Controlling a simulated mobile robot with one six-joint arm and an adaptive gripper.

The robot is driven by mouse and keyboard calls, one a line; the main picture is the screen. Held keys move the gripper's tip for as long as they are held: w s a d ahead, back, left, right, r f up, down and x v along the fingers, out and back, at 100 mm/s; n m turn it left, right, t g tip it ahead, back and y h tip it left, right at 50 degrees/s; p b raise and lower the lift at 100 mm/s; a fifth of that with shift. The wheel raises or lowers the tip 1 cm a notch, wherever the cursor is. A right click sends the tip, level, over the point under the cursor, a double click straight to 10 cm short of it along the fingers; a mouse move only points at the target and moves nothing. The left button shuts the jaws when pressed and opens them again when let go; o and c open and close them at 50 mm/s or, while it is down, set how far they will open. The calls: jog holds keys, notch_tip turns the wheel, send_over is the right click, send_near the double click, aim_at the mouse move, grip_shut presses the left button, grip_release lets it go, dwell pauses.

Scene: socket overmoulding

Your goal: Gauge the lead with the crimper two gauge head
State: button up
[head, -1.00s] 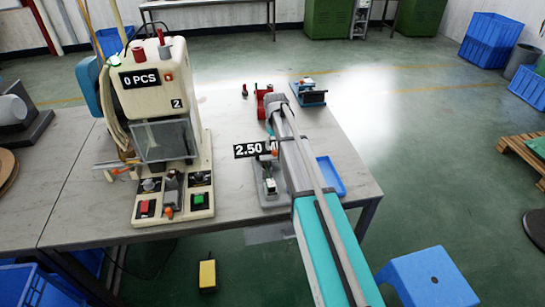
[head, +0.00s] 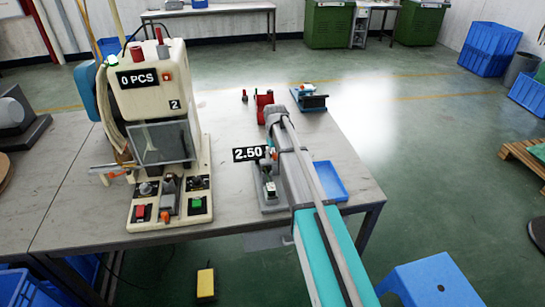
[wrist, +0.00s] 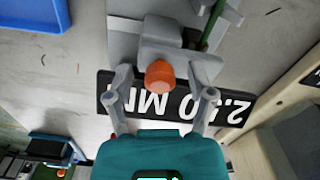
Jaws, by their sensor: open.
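The gauge head (head: 270,205) is a small grey fixture on the table, right of the cream crimper marked 2 (head: 160,95). Its black display (head: 249,154) reads 2.50 in the head view, partly covered on the right. In the wrist view the display (wrist: 225,107) appears upside down behind my gripper (wrist: 163,72). My gripper is open, its two grey fingers on either side of an orange knob (wrist: 160,75) on the grey gauge body (wrist: 170,35). I cannot tell whether the fingers touch it. A thin green strip (wrist: 213,32) shows beside the body; I cannot tell whether it is the lead.
A blue tray (head: 330,181) lies right of my arm. Red (head: 263,101) and blue (head: 311,100) fixtures stand at the table's far side. A blue stool (head: 430,285) stands on the floor at the lower right. Bare table lies between crimper and gauge.

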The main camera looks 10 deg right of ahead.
grip_shut()
